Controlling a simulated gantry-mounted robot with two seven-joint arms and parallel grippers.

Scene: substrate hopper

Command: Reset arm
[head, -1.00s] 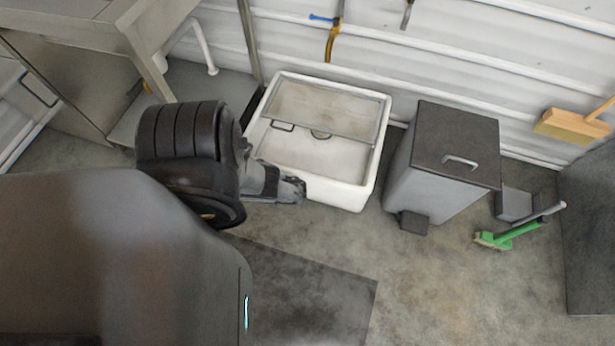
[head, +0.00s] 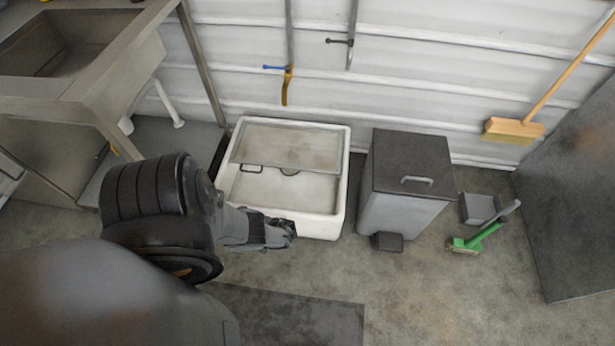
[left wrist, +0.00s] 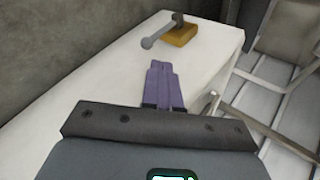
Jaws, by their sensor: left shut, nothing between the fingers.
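My left arm comes in from the left in the head view. Its dark gripper (head: 288,234) hangs by the front edge of the white hopper (head: 318,226), with nothing held. In the left wrist view the two purple fingers (left wrist: 162,85) lie together, shut and empty. They point over a pale flat surface (left wrist: 90,80) bearing a yellow-brown block (left wrist: 181,36) with a grey handle-like part. I cannot tell how far the fingertips are from that surface. My right gripper is in neither view.
A grey bin with a dark lid (head: 412,162) stands right of the hopper. A green brush (head: 478,238) and grey dustpan (head: 480,208) lie farther right. A metal sink bench (head: 110,95) stands at the left. A broom (head: 514,130) leans on the wall. The front-right floor is clear.

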